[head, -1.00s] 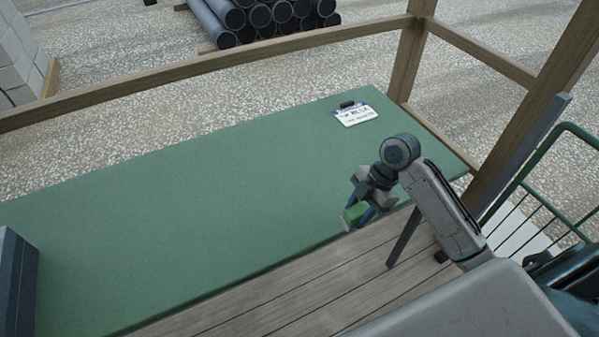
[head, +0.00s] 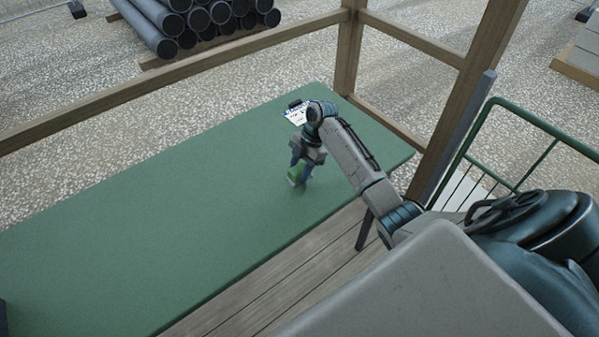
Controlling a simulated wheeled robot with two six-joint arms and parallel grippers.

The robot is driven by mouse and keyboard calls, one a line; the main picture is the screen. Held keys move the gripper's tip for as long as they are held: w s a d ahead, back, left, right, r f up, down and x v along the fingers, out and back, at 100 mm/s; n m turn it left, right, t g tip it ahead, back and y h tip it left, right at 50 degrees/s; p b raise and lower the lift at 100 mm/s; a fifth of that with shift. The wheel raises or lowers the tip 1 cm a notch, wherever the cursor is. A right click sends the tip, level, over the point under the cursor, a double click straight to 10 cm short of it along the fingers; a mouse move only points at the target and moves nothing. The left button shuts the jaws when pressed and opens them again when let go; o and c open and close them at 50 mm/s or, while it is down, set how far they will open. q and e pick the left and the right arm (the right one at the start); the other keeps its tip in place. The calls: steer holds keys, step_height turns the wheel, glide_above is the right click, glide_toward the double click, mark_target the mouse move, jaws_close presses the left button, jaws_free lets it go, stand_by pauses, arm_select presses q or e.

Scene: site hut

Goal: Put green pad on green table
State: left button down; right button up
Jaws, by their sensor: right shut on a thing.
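The green table (head: 150,220) spans the picture from lower left to the right of centre. My right gripper (head: 299,180) is shut on the small green pad (head: 294,173), over the right part of the table top. The gripper's fingers hide part of the pad. Whether the pad touches the table I cannot tell. My left gripper is not in view.
A wooden rail (head: 180,70) and posts stand beyond the table. A green wire cart (head: 520,150) is at the right. The table's middle and left are clear.

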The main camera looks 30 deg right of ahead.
steer(key=shift+s+f+p, duration=0.1)
steer(key=shift+f+p, duration=0.2)
steer(key=shift+f, duration=0.65)
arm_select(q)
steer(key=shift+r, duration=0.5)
arm_select(e)
steer(key=shift+f, duration=0.15)
steer(key=shift+f, duration=0.15)
steer(key=o, duration=1)
steer(key=shift+r, duration=0.25)
steer(key=shift+d+r+b, duration=0.15)
steer(key=shift+d+b, duration=0.05)
steer(key=shift+b, duration=0.1)
arm_select(q)
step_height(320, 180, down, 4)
steer(key=b, duration=0.3)
steer(key=shift+b, duration=0.3)
arm_select(e)
steer(key=v, duration=1.1)
steer(key=shift+r, duration=0.25)
